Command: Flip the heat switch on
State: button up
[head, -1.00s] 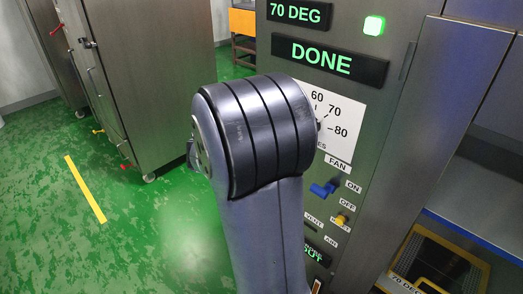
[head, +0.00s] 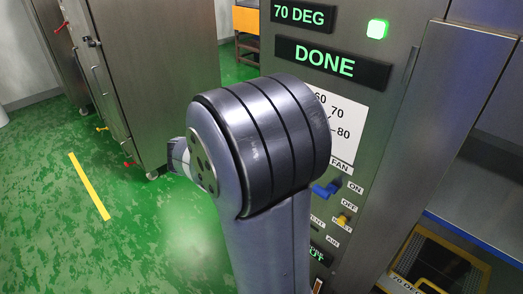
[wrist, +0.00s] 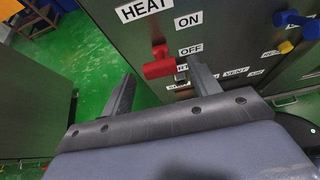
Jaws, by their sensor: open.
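The heat switch (wrist: 161,66) is a red lever on the steel panel in the wrist view. It sits below the HEAT label (wrist: 143,9), with its red bar beside the OFF label (wrist: 190,50); the ON label (wrist: 188,20) is higher up. My gripper (wrist: 160,73) is open, with one finger to the left of the red bar and the other at its right end. Whether the right finger touches the bar I cannot tell. In the head view, my arm hides the heat switch and the gripper fingers.
A blue fan lever (head: 326,190) and a yellow knob (head: 343,220) stick out of the panel nearby. The displays read 70 DEG (head: 299,15) and DONE (head: 323,58), beside a lit green lamp (head: 377,29). Green floor (head: 60,230) is open at left.

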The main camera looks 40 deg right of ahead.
jog(key=v, duration=0.5)
jog(key=shift+p, duration=0.3)
jog(key=b+x, duration=0.2)
jog(key=x, duration=0.8)
jog(key=shift+d+f, duration=0.35)
jog(key=shift+a+r+b, duration=0.1)
jog(key=shift+b, duration=0.35)
jog(key=shift+r+p, duration=0.25)
jog(key=shift+p, duration=0.2)
